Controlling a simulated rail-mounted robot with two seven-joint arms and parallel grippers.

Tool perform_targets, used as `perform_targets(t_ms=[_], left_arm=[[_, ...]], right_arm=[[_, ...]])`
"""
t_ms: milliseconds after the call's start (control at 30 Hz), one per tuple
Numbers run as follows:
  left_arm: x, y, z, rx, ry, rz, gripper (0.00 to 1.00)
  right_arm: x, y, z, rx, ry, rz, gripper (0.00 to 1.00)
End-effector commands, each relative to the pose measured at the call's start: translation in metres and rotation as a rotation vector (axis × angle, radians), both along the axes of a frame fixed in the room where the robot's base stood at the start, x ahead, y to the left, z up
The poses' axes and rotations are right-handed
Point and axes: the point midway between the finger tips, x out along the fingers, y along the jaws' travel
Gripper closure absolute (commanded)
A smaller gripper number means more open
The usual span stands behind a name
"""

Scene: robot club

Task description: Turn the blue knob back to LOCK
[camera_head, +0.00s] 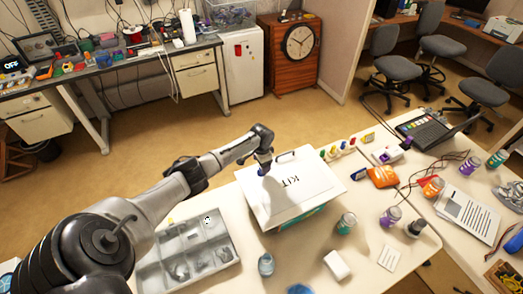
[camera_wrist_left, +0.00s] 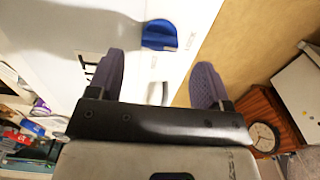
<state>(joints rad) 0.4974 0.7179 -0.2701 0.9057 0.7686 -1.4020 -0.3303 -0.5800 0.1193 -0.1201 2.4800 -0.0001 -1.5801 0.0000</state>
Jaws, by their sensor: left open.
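The white case marked KIT (camera_head: 290,190) stands closed on the near table. The blue knob (camera_wrist_left: 159,35) shows in the left wrist view on the white surface, just ahead of the gap between my fingers. My left gripper (camera_head: 264,161) is over the case's far left part, pointing down. In the left wrist view my left gripper (camera_wrist_left: 157,64) is open, with its two purple-grey fingers wide apart and nothing between them. I cannot tell the knob from the fingertips in the head view, nor read a LOCK mark. My right gripper is out of view.
A grey compartment tray (camera_head: 187,257) lies left of the case. A jar (camera_head: 346,223), a glass jar (camera_head: 266,264) and a white block (camera_head: 337,265) stand in front. Open floor (camera_head: 200,135) lies beyond the table.

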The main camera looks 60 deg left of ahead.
Motion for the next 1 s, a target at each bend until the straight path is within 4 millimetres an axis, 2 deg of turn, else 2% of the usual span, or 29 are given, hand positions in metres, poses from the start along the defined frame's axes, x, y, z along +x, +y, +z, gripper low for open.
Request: perform_targets(t_ms=[33, 200, 500, 700, 1000], left_arm=[[0.0, 0.001, 0.011, 0.003, -0.001, -0.003, 0.28], [0.0, 0.001, 0.044, 0.004, -0.001, -0.002, 0.28], [0.0, 0.0, 0.084, 0.002, -0.001, -0.001, 0.28], [0.0, 0.0, 0.095, 0.001, 0.001, -0.001, 0.28], [0.0, 0.0, 0.096, 0.001, 0.001, 0.0, 0.28]], right_arm=[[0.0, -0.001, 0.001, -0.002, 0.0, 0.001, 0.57], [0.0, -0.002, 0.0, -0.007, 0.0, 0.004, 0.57], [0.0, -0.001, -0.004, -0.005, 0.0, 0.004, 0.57], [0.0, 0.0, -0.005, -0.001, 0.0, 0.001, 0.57], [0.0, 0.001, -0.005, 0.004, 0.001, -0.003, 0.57]])
